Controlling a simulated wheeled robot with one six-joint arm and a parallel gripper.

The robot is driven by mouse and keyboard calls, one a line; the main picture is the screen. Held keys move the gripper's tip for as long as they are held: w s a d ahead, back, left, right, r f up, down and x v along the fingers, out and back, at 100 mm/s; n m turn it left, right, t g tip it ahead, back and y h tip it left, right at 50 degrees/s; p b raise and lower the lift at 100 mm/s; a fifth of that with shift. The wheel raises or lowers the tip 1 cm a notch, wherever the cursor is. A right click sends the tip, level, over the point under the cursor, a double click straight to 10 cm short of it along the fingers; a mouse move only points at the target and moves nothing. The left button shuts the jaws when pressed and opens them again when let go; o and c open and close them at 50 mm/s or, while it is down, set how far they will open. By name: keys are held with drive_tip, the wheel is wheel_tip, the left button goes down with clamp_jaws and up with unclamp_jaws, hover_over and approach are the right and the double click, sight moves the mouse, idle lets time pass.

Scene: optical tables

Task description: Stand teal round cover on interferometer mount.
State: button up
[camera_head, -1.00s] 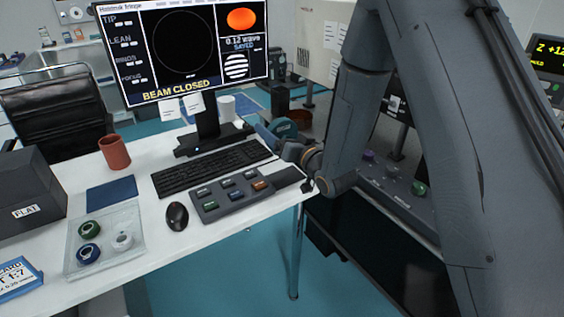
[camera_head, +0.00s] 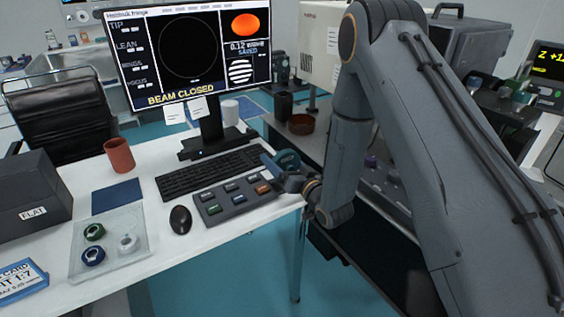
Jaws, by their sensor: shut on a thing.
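The teal round cover (camera_head: 288,160) is at my gripper, above the right end of the desk near the keyboard. My gripper (camera_head: 276,166) is shut on it. The cover is small in the picture and partly hidden by the gripper, so its exact tilt is hard to tell. I cannot clearly pick out the interferometer mount. A large pale housing (camera_head: 318,45) stands on the dark bench behind my arm, and my arm hides part of that bench.
The white desk (camera_head: 150,250) holds a keyboard (camera_head: 208,172), a button box (camera_head: 236,196), a mouse (camera_head: 180,220), a red-brown cup (camera_head: 119,155) and a clear tray (camera_head: 134,222) with several rings. A monitor (camera_head: 186,55) stands behind. A brown bowl (camera_head: 301,125) sits on the bench.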

drive_tip(key=shift+f, duration=0.15)
drive_tip(key=o, duration=1.2)
drive_tip(key=shift+r, duration=0.25)
drive_tip(key=b+v, duration=0.1)
drive_tip(key=v, duration=1.1)
drive_tip(key=shift+b, duration=0.35)
drive_tip(key=shift+f, duration=0.1)
